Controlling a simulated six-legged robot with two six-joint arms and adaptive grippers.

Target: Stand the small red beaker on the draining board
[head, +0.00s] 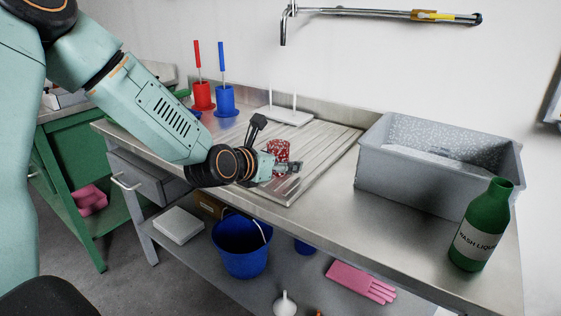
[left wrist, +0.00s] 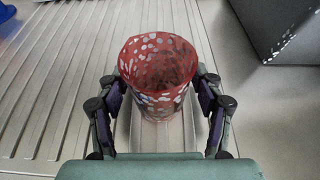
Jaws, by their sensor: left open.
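The small red beaker (head: 279,150), red with white speckles, stands upright on the ribbed draining board (head: 322,152). In the left wrist view the beaker (left wrist: 157,70) is between the two fingers, with its open top showing. The draining board's ribs (left wrist: 60,75) run beneath it. My left gripper (head: 277,148) is open around the beaker; in the wrist view its fingers (left wrist: 160,105) lie on either side, and a small gap shows at the right. The beaker's lower part is partly hidden by the gripper in the head view. My right gripper is not in view.
A grey basin (head: 436,165) stands right of the board, with a green wash bottle (head: 481,228) in front of it. Red (head: 203,95) and blue (head: 224,100) brush holders stand behind my left arm. A white stand (head: 283,115) with upright pegs is at the back. The counter's front strip is clear.

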